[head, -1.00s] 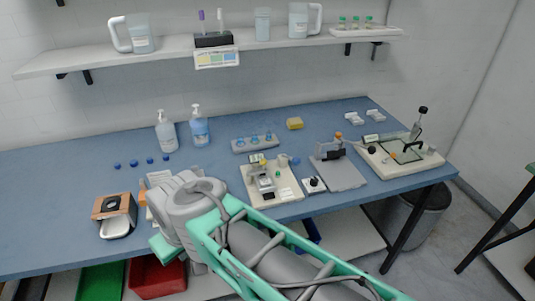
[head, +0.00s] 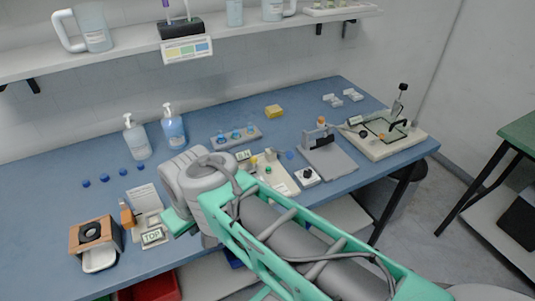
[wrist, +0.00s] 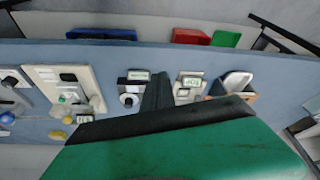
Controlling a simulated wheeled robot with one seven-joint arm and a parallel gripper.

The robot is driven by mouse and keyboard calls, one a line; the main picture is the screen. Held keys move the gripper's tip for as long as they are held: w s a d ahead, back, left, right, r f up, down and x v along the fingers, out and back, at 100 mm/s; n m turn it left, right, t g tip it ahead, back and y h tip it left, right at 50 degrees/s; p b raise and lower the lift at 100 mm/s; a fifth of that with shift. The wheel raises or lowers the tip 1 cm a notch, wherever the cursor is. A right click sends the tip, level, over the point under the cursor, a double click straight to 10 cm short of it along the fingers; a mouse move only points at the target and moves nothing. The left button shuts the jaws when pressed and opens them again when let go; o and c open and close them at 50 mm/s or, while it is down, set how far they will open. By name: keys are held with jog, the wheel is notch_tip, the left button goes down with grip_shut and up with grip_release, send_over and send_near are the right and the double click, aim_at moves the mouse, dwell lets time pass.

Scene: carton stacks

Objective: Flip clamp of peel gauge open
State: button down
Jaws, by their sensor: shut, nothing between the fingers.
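My gripper (wrist: 157,92) points down over the bench in the wrist view, its dark fingers together with nothing between them. Its tips are hidden in the head view behind my grey wrist. I see no readable name for the peel gauge. A beige-board device (head: 283,183) with small fittings stands right of my wrist and is partly covered by my arm; it also shows at left in the wrist view (wrist: 45,78). A small labelled unit with a round knob (wrist: 130,98) lies just left of the fingers in the wrist view. I cannot tell any clamp's position.
A small knob box (head: 307,176), a grey plate device (head: 330,163) and a glass-plate device (head: 385,132) are to the right. Pump bottles (head: 172,130) stand behind.

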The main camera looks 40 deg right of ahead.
jog(key=w+d+r+m+t+y+b, duration=0.1)
jog(key=w+d+r+m+b, duration=0.1)
jog(key=w+d, duration=0.4)
jog(key=w+d+r+m+y+b, duration=0.15)
jog(key=w+d, duration=0.25)
jog(key=d, duration=0.5)
jog(key=s+d+m+t+b, duration=0.1)
jog(key=s+d, duration=0.2)
jog(key=d, duration=0.5)
jog(key=s+d+r+m+t, duration=0.1)
jog(key=s+d, duration=0.3)
jog(key=d, duration=0.5)
jog(key=shift+d+b, duration=0.2)
jog(key=shift+b, duration=0.2)
jog(key=b+x, duration=0.1)
jog(key=x, duration=0.9)
jog(key=shift+w+b, duration=0.2)
jog(key=shift+b, duration=0.2)
jog(key=shift+d+h, duration=0.1)
jog(key=shift+h, duration=0.25)
